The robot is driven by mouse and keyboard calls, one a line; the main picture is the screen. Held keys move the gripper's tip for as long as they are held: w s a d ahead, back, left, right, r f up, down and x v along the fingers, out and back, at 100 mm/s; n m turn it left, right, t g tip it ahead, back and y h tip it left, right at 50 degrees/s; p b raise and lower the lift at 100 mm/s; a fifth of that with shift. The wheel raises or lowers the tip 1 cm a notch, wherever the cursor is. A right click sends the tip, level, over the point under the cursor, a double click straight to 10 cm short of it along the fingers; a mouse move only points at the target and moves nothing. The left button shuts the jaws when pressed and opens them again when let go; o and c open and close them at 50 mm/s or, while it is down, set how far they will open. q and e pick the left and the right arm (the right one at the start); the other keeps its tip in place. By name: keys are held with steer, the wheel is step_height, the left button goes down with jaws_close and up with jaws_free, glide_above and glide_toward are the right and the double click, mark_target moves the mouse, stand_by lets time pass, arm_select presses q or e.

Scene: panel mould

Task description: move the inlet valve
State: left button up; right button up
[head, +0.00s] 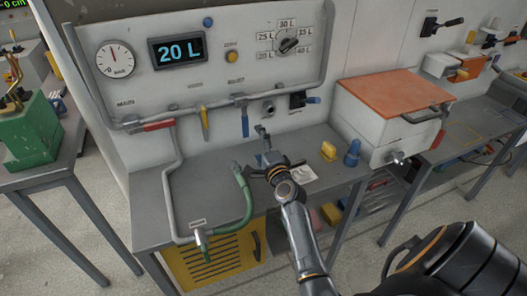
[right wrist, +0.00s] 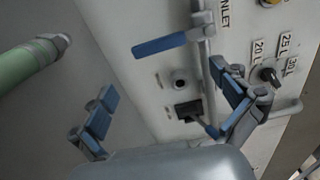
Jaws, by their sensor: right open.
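The inlet valve's blue handle (head: 245,122) hangs straight down from the horizontal pipe on the white panel. In the right wrist view the same blue handle (right wrist: 160,45) sticks out left from the pipe, beside the INLET label (right wrist: 224,14). My right gripper (head: 263,148) is open and empty, in front of the panel, below and a little right of the handle. In the right wrist view its blue-padded fingers (right wrist: 168,112) stand wide apart, and the handle lies above them in the picture, outside the gap. My left gripper is not in view.
A red valve handle (head: 153,126) and a yellow one (head: 204,124) sit left on the pipe. A black switch with a blue lever (head: 312,100) is at right. A green hose (head: 243,194), yellow block (head: 328,151) and blue object (head: 352,153) are on the grey bench. The display (head: 178,51) reads 20 L.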

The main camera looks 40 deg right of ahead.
steer(key=shift+v, duration=2.25)
